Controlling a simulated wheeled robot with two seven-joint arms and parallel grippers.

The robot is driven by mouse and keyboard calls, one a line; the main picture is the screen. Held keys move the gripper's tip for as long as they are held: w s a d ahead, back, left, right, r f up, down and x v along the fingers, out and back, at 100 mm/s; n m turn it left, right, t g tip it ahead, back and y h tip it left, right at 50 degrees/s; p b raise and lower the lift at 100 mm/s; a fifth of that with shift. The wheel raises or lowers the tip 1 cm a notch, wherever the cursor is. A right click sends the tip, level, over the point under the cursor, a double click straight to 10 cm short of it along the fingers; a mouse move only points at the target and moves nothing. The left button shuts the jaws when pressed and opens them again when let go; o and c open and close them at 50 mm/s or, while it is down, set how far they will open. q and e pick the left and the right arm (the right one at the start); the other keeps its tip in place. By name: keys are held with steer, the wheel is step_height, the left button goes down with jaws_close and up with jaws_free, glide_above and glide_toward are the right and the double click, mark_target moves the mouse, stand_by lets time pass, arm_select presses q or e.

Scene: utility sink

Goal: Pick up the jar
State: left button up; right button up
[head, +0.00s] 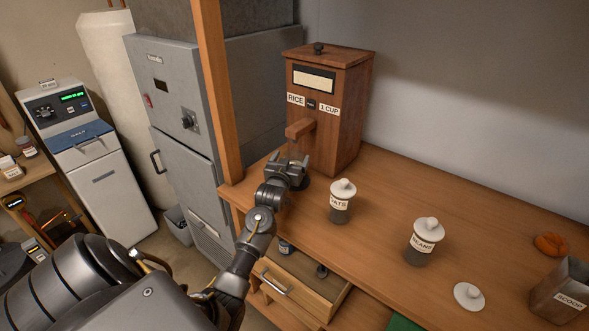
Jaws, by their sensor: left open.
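A lidded jar labelled OATS (341,202) stands on the wooden counter. A second lidded jar labelled BEANS (423,243) stands to its right and nearer. Both are upright with white knobbed lids. A loose white lid (468,296) lies on the counter further right. My left gripper (290,168) is open at the counter's left end, just below the spout of the rice dispenser (339,125), left of the OATS jar and apart from it. Whether something clear stands between its fingers is too small to tell. My right gripper is out of view.
A metal container labelled SCOOP (562,292) and an orange item (550,244) are at the counter's right. An open drawer (297,283) juts out below the front edge. A wooden post (218,90) rises at the counter's left end. The counter behind the jars is clear.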

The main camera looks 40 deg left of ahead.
mark_target(296, 150)
arm_select(q)
steer(key=shift+r, duration=0.15)
steer(key=p+x, duration=0.2)
steer(key=x, duration=0.2)
steer(key=shift+w+d, duration=0.1)
steer(key=shift+w, duration=0.05)
steer(key=shift+w+f, duration=0.25)
steer(key=shift+w, duration=0.15)
steer(key=shift+c, duration=0.4)
steer(key=c, duration=1.4)
steer(key=shift+c, duration=1.1)
